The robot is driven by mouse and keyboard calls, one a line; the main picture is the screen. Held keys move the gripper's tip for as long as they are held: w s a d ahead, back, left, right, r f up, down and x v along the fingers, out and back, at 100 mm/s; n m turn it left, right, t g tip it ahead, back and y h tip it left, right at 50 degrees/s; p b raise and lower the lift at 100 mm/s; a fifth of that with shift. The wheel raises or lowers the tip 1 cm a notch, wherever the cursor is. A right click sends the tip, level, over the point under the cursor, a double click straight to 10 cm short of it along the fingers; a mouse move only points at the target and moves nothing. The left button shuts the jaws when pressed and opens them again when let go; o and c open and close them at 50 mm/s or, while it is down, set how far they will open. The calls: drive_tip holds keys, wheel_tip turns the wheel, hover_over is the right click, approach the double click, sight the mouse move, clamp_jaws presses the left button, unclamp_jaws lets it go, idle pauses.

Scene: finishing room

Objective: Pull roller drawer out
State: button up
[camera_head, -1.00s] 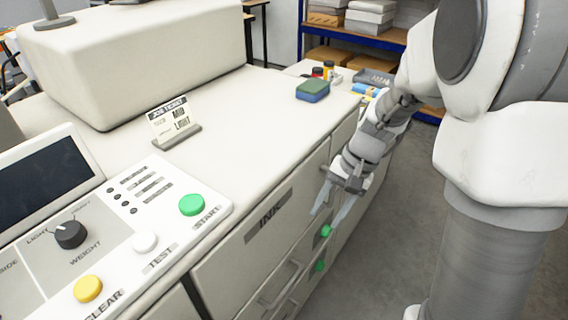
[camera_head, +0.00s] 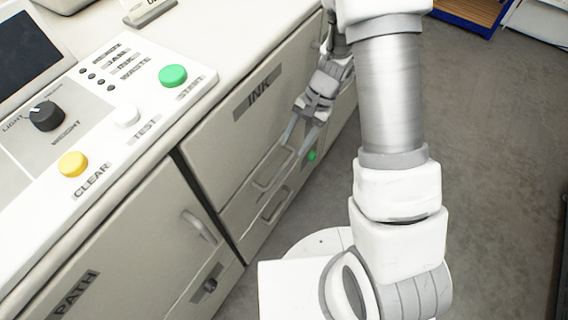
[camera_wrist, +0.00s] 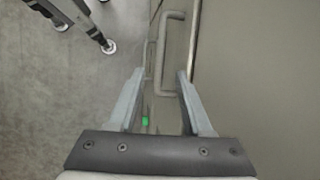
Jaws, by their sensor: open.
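The machine's cream front (camera_head: 240,140) has a panel labelled INK (camera_head: 258,92). Below the label are an upper bar handle (camera_head: 268,168) and a lower bar handle (camera_head: 274,208); no label for the roller drawer is readable. My gripper (camera_head: 297,150) is open and empty, with its fingers pointing down toward the upper handle from its right. In the wrist view, my gripper (camera_wrist: 160,76) has its fingertips spread. One larger bar handle (camera_wrist: 178,52) stands just beyond the fingertips, and a second handle (camera_wrist: 149,60) shows to its left. I see no contact with either handle.
A green button (camera_head: 312,156) is close to the fingers. A PATH door (camera_head: 110,270) with its own handle (camera_head: 198,226) is at the lower left. The control panel (camera_head: 110,110) lies on top. Grey floor (camera_head: 490,170) is open at right.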

sight(282, 168)
drive_tip(key=b+x, duration=0.1)
drive_tip(key=x, duration=0.7)
drive_tip(key=shift+a+f+b, duration=0.1)
drive_tip(key=shift+f+b, duration=0.2)
drive_tip(key=shift+b, duration=0.05)
clamp_jaws()
idle(1.0)
